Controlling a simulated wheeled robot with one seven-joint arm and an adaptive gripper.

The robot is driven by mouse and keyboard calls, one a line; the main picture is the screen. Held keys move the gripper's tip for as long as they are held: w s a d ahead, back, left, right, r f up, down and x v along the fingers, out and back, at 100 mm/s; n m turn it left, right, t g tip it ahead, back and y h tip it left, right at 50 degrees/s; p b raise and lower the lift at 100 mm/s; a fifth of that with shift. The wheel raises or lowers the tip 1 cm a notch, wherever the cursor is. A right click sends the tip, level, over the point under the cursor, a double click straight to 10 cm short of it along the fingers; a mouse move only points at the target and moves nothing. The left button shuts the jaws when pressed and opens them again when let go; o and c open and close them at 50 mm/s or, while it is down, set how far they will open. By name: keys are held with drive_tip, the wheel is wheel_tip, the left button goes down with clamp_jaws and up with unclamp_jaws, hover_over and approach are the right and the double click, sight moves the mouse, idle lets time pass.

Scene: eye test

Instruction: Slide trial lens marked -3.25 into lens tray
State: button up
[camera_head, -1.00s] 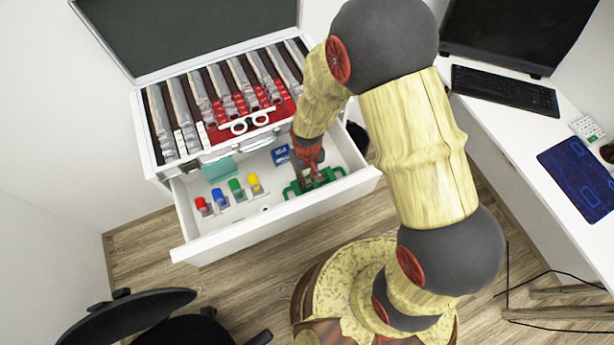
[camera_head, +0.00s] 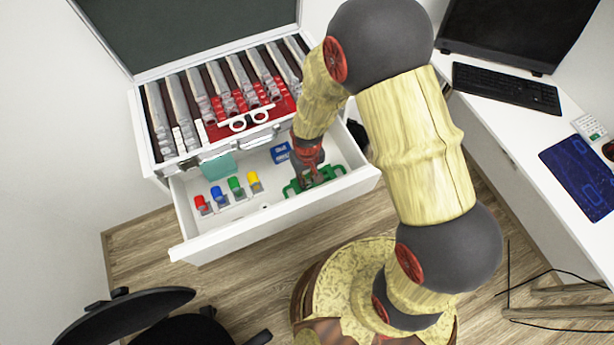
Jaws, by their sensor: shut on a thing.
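My gripper (camera_head: 309,182) reaches down into the open white drawer (camera_head: 225,247), at the green object (camera_head: 332,172) in the drawer's right part. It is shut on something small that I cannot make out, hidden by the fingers. The lens case (camera_head: 143,118) stands open above the drawer, with several rows of lenses on dark and red lining. Its markings are too small to read, so I cannot tell which lens is -3.25. A white trial frame (camera_head: 249,121) lies at the case's front edge.
Several small coloured-top bottles, among them a red one (camera_head: 200,203) and a yellow one (camera_head: 254,180), stand in the drawer's left half. A blue box (camera_head: 281,153) lies near my gripper. A desk with a keyboard (camera_head: 506,88) is at right, a black chair (camera_head: 150,310) at lower left.

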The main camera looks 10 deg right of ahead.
drive_tip(key=shift+f+b, duration=0.35)
drive_tip(key=shift+f, duration=0.35)
drive_tip(key=o, duration=0.8)
wheel_tip(320, 180, up, 12)
idle(0.4)
drive_tip(key=shift+r, duration=0.1)
idle(0.4)
